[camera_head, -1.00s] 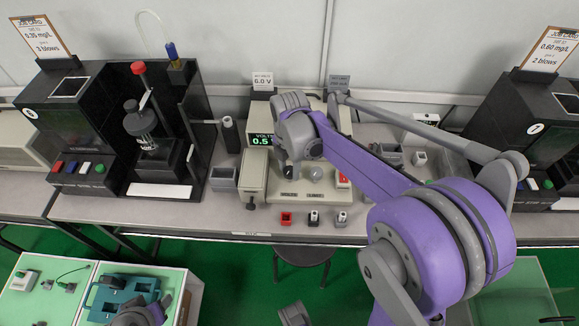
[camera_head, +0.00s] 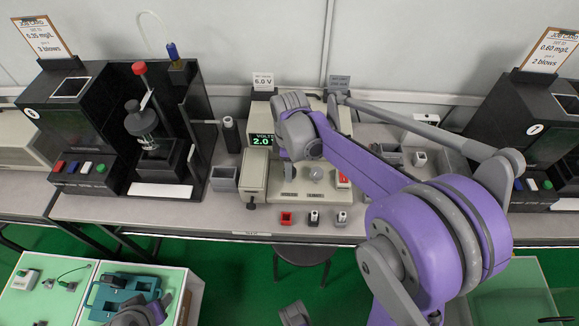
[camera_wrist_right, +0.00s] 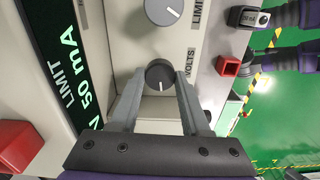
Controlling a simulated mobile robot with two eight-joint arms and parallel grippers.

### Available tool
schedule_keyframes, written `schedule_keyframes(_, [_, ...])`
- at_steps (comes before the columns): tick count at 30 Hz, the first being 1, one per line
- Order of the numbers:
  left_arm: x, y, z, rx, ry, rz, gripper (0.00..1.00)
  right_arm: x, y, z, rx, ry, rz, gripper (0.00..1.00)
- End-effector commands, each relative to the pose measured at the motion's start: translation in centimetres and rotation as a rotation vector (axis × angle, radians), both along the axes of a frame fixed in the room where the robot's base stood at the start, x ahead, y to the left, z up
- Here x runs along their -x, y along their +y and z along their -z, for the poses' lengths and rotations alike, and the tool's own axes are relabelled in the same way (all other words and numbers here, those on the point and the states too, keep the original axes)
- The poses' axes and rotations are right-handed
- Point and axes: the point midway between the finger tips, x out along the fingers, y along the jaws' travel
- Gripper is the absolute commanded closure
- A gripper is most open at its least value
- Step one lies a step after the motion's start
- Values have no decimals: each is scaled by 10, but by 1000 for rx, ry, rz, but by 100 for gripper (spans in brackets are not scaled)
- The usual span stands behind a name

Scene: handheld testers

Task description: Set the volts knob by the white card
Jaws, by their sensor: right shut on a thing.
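The white card (camera_head: 263,82) stands on top of the beige power supply (camera_head: 300,186) and reads 6.0 V. The green display (camera_head: 262,141) reads VOLTS 2.0. My right gripper (camera_head: 289,169) reaches down to the supply's front panel. In the right wrist view its fingers (camera_wrist_right: 158,84) are shut on the dark volts knob (camera_wrist_right: 160,72), one on each side. The knob's white pointer mark faces the bottom of that picture. The grey limit knob (camera_wrist_right: 164,10) is beside it, apart from the fingers.
A red button (camera_head: 342,180) is right of the knobs. Red, black and white small blocks (camera_head: 314,218) lie in front of the supply. A grey card (camera_head: 339,84) stands at the supply's right. Black testers (camera_head: 120,125) stand on both sides.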

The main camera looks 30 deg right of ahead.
Motion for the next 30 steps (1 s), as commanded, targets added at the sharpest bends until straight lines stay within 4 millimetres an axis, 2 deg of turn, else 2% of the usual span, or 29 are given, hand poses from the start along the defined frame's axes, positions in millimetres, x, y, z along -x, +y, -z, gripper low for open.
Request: schedule_keyframes(30, [0, 0, -1, 0, 0, 0, 50, -1, -2, 0, 1, 0, 966, 100])
